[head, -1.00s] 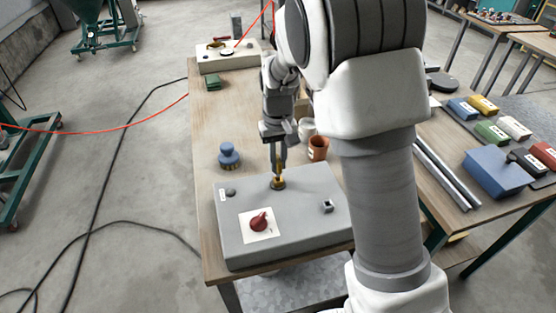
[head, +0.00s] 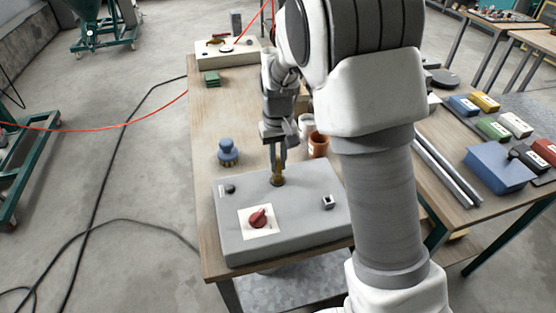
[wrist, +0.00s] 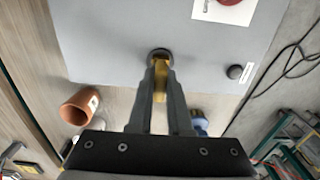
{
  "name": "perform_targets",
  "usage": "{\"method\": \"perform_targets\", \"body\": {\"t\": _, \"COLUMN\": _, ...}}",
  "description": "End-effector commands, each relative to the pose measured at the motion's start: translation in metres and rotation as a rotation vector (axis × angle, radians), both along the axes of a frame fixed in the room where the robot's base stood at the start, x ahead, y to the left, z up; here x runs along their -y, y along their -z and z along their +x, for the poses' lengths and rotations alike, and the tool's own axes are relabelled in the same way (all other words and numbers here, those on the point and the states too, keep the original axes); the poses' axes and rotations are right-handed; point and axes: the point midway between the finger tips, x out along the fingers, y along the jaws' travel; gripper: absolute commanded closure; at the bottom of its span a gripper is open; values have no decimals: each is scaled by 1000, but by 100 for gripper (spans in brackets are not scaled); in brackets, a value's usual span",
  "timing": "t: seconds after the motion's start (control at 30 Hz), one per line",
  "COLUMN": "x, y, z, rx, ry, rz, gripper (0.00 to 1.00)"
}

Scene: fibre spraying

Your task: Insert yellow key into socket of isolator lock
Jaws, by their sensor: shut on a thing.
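The yellow key (wrist: 160,82) is held between the fingers of my gripper (wrist: 160,68). My gripper (head: 278,172) is shut on it, pointing down over the back part of the grey isolator box (head: 290,222). The key's lower end meets a dark round lock socket (wrist: 160,53) on the top of the box. The fingers hide part of the key, so I cannot tell how deep it sits. A red rotary switch (head: 259,217) on a white plate is on the box nearer the front. A black knob (head: 230,188) and a small square fitting (head: 327,202) are also on it.
A blue brush (head: 228,153) stands behind the box on the left. A terracotta pot (head: 318,145) and a white cup (head: 306,124) stand behind it on the right. A green block (head: 211,78) lies farther back. The table's left side is mostly clear.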

Motion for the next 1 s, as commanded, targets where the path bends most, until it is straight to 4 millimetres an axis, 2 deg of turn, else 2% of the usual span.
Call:
{"method": "perform_targets", "body": {"t": 0.53, "x": 0, "y": 15, "z": 0, "rx": -1, "ry": -1, "rz": 0, "gripper": 100}}
{"method": "perform_targets", "body": {"t": 0.57, "x": 0, "y": 14, "z": 0, "rx": -1, "ry": 0, "rz": 0, "gripper": 78}}
{"method": "perform_targets", "body": {"t": 0.73, "x": 0, "y": 13, "z": 0, "rx": -1, "ry": 0, "rz": 0, "gripper": 48}}
{"method": "perform_targets", "body": {"t": 1.0, "x": 0, "y": 13, "z": 0, "rx": 0, "ry": 0, "rz": 0, "gripper": 48}}
